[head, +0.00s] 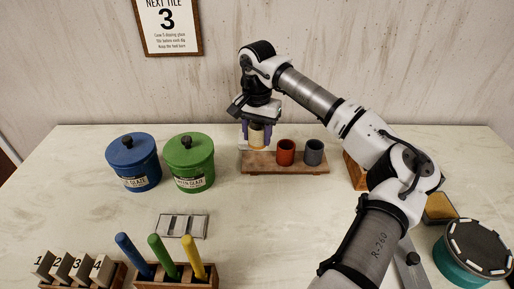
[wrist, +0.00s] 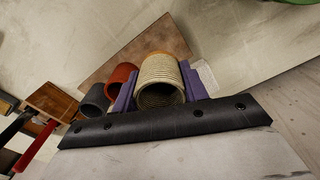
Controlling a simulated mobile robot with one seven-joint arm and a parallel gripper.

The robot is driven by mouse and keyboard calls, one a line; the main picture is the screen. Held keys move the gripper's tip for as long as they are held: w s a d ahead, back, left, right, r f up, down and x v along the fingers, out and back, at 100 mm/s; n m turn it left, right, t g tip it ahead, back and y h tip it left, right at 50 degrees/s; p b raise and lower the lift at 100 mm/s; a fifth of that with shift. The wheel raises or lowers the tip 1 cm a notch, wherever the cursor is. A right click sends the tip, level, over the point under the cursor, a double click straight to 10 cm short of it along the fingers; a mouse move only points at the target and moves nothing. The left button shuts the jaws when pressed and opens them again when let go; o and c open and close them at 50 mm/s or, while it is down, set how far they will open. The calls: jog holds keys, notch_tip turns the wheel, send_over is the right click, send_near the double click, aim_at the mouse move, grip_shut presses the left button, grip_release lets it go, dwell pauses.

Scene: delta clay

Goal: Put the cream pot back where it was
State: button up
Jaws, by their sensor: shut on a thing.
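The cream pot (head: 257,134) is held between the purple fingers of my gripper (head: 257,137). It is above the left end of a brown wooden board (head: 290,168). In the wrist view the cream pot (wrist: 161,82) shows its ribbed inside, with a purple finger on each side. My gripper is shut on it. Whether its base touches the board is hard to tell. A red pot (head: 286,151) and a grey pot (head: 314,153) stand on the board to its right.
A blue lidded jar (head: 133,163) and a green lidded jar (head: 190,163) stand left of the board. A rack of coloured-handled tools (head: 175,277) and numbered tiles (head: 72,268) are at the front left. A teal round container (head: 470,255) is at the right. The table middle is mostly clear.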

aim_at(257, 161)
jog(key=shift+f+p, duration=0.65)
jog(key=shift+f, duration=2.55)
jog(key=o, duration=1.3)
jog(key=shift+f, duration=0.1)
jog(key=shift+c, duration=0.2)
notch_tip(257, 161, up, 12)
jog(key=shift+r+b, duration=0.15)
jog(key=shift+b, duration=1.1)
